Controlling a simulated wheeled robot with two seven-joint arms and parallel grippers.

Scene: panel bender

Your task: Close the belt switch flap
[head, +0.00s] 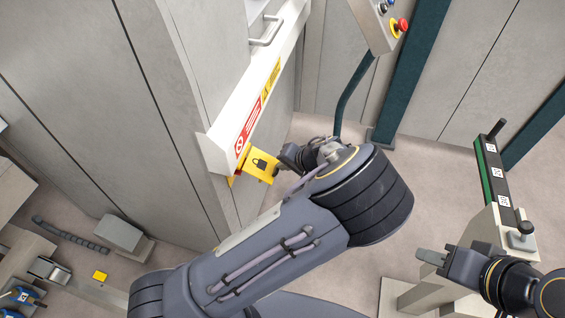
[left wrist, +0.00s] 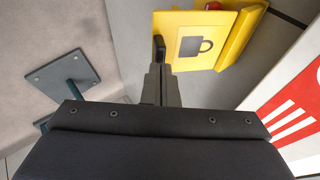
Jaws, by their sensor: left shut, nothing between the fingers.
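The yellow belt switch flap (head: 261,165) with a black padlock mark stands out from the lower end of the white machine beam. In the left wrist view the flap (left wrist: 203,52) is angled away from its yellow housing (left wrist: 243,35), with a bit of red (left wrist: 213,5) showing behind its top edge. My left gripper (head: 281,163) is shut and empty, its fingertips right at the flap's free edge. In the left wrist view its fingers (left wrist: 160,70) overlap that edge; I cannot tell whether they touch. My right gripper (head: 432,257) is far off at the lower right, its finger gap unclear.
The white beam (head: 222,142) with red and yellow labels runs beside the flap. A control panel with a red emergency button (head: 402,24) stands on a teal post (head: 351,95). A green-edged stand (head: 490,170) is near my right arm. Floor beyond the flap is clear.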

